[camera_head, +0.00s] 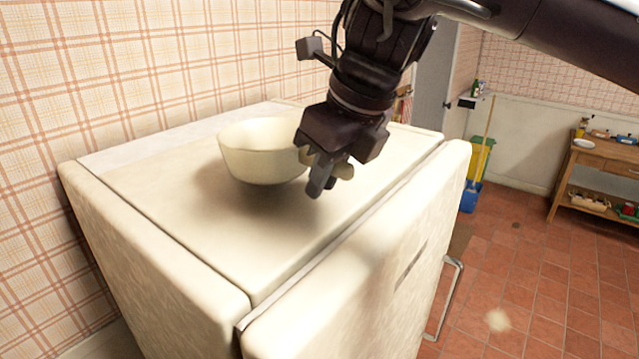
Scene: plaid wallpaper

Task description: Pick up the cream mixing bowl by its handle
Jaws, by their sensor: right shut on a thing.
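The cream mixing bowl (262,160) is upright above the cream top of a fridge-like cabinet (190,215), left of my right gripper. A shadow lies under the bowl; I cannot tell for sure whether its base touches the top. My right gripper (322,180) comes down from the upper right and is shut at the bowl's right side, on its handle (343,169). The handle is mostly hidden by the fingers. My left gripper is not in view.
The cabinet stands against a plaid wall (60,80), its front door (390,260) with a metal handle (450,295) facing right. The top around the bowl is clear.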

